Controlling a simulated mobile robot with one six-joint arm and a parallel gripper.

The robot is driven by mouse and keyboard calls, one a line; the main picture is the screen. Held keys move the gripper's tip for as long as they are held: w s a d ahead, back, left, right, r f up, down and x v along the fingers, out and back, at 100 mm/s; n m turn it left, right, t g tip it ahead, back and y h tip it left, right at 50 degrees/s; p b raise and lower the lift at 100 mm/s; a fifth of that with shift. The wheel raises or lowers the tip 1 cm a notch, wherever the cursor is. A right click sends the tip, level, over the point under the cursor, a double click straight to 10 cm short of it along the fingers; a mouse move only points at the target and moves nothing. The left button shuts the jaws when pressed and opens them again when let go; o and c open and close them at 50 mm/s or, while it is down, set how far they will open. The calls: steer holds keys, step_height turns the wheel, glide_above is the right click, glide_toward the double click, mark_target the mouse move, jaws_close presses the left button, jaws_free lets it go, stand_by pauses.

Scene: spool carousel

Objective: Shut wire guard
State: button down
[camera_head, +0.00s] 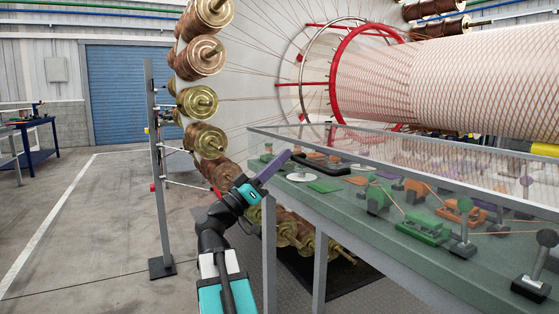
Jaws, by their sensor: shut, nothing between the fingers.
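A clear see-through panel (420,148), which looks like the wire guard, spans the green bench (345,205) with its wires and small green and orange devices. I cannot tell from this view how far the guard is open. My gripper (287,154) is at the bench's near left corner, its purple fingers shut and empty, pointing up and right. A dark bar (318,164) lies just right of the fingertips; I cannot tell if they touch. The guard's hinges and the gap under its edge are not clear.
A large spool carousel with copper spools (201,57) and fanned wires stands behind the bench. A grey post (158,180) with a dark foot stands left of my arm. Ball-topped levers (540,262) rise at the bench's right.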

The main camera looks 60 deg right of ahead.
steer(key=shift+s+f, duration=0.2)
steer(key=shift+f, duration=0.6)
step_height(320, 180, up, 4)
steer(key=w+a+r, duration=0.1)
steer(key=w, duration=0.1)
steer(key=p+v, duration=0.2)
steer(key=v, duration=0.8)
steer(key=shift+d+f, duration=0.2)
steer(key=shift+f, duration=0.2)
steer(key=shift+r, duration=0.1)
